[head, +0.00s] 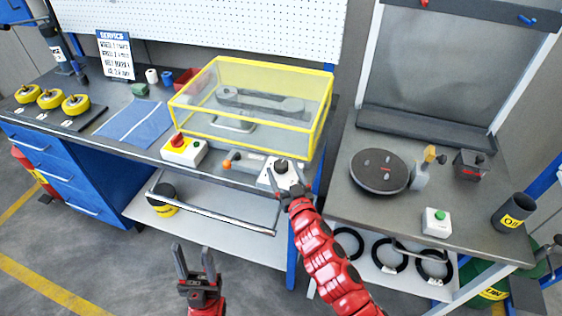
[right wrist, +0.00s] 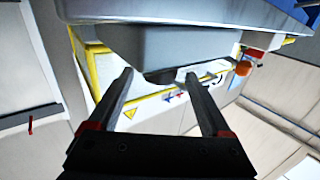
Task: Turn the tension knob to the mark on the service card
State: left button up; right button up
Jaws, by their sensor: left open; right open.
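The service card (head: 115,55) stands upright at the back left of the bench; its lines of print are too small for me to read surely. The dark tension knob (head: 281,166) sits on a white plate at the bench's front edge, right of the red-and-yellow switch. My right gripper (head: 285,178) is open at the knob, its fingers on either side of it in the head view. In the right wrist view the open fingers (right wrist: 160,92) point at a grey body and a white marked panel; contact cannot be told. My left gripper (head: 195,262) is open and empty, low before the bench.
A yellow-framed clear guard (head: 255,100) stands just behind the knob. A red-and-yellow switch (head: 184,149) and an orange-tipped lever (head: 230,160) are left of it. A metal bar (head: 215,212) runs below the bench front. A round black disc (head: 378,171) lies on the right table.

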aim_at(280, 169)
jog(key=shift+x, duration=1.5)
grip_shut()
jog(key=shift+f+b, duration=0.15)
jog(key=shift+b, duration=0.15)
jog(key=m+h+b, duration=0.1)
jog(key=h+b, duration=0.1)
jog(key=b, duration=0.5)
jog(key=f+m+h+b, duration=0.1)
jog(key=m+h+b, duration=0.1)
jog(key=b, duration=0.6)
jog(key=shift+s+a+f+m+t+h, duration=0.15)
jog(key=shift+m+t+h, duration=0.2)
jog(key=shift+h, duration=0.25)
jog(key=m+h+b, duration=0.1)
jog(key=h+b, duration=0.1)
jog(key=b, duration=0.3)
jog(key=m+g+h+b, duration=0.1)
jog(key=m+h+b, duration=0.1)
jog(key=b, duration=0.3)
jog(key=r+m+h+b, duration=0.1)
jog(key=m+h+b, duration=0.1)
jog(key=h+b, duration=0.2)
jog(key=shift+g+b, duration=0.25)
jog(key=shift+b, duration=0.25)
jog(key=shift+r+m+g+h+b, duration=0.3)
jog(key=shift+m+g+h+b, duration=0.45)
jog(key=shift+h+b, duration=0.4)
